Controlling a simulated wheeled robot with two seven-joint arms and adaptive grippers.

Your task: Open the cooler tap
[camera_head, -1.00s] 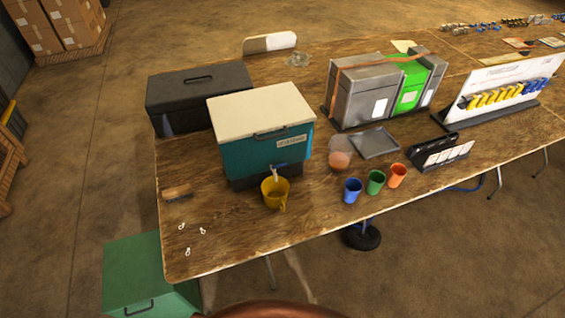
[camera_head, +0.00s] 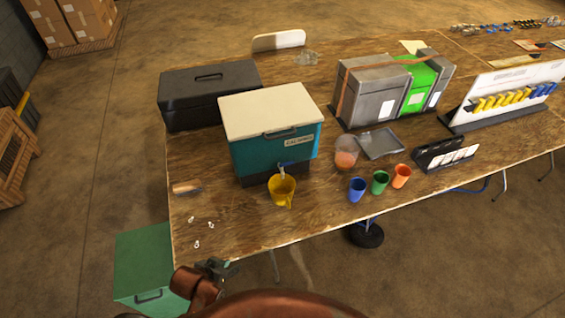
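The cooler (camera_head: 270,150) has a teal body, a dark base and a white lid, and stands near the table's front edge. Its small tap (camera_head: 287,166) sticks out low on the front, with a bluish part on top and a pale spout. It is too small to tell how the lever is set. A yellow jug (camera_head: 282,192) stands right under the tap. My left gripper (camera_head: 222,266) is at the bottom, by the table's front edge, left of and well short of the tap. Its fingers are dark and small, and their opening is unclear. My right gripper is not in view.
Blue (camera_head: 357,190), green (camera_head: 380,183) and orange (camera_head: 401,176) cups stand right of the jug. A brown-handled brush (camera_head: 186,188) and small white pieces lie left. A black toolbox (camera_head: 210,95) is behind the cooler. A green box (camera_head: 145,262) stands on the floor.

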